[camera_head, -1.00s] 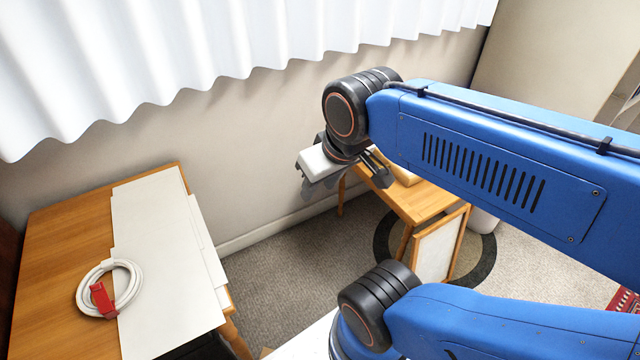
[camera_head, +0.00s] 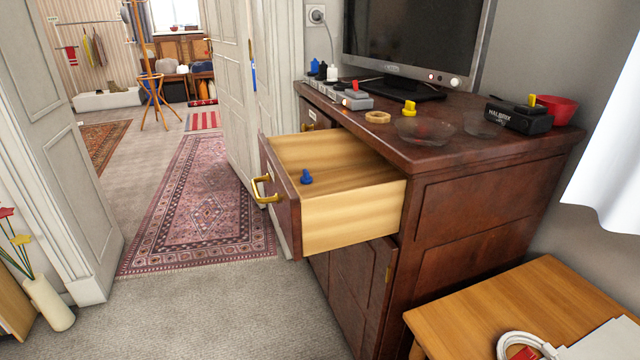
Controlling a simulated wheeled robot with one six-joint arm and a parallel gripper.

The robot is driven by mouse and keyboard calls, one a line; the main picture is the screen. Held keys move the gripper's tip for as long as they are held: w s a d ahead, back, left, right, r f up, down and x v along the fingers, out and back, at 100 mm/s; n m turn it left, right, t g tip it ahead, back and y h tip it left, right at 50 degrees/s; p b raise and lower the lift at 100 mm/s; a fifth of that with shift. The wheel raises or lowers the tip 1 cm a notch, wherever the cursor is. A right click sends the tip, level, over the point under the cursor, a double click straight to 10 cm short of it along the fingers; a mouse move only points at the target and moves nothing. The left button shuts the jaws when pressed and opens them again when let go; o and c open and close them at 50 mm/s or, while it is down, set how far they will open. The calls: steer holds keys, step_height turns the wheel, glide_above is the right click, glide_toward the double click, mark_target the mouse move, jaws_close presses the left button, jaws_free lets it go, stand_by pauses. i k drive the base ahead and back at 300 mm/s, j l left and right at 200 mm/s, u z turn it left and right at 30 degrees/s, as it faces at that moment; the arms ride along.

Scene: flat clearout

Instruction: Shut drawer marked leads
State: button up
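No marking can be read on this drawer from here. Another drawer front (camera_head: 315,117) beside it, farther back, looks closed and bears a small pale label too small to read. My gripper is not in view.
The cabinet top holds a monitor (camera_head: 415,40), a red bowl (camera_head: 557,108), a black box (camera_head: 518,117) and small items. A wooden table (camera_head: 480,295) stands at lower right. Carpet (camera_head: 210,300) before the drawer is clear. An open doorway lies behind, left.

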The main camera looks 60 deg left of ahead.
mark_target(355, 195)
steer(key=u, duration=0.45)
steer(key=k+u, duration=0.1)
steer(key=u, duration=0.8)
steer(key=k+u, duration=0.1)
steer(key=u, duration=0.4)
steer(key=j+u, duration=0.1)
steer(key=u, duration=0.35)
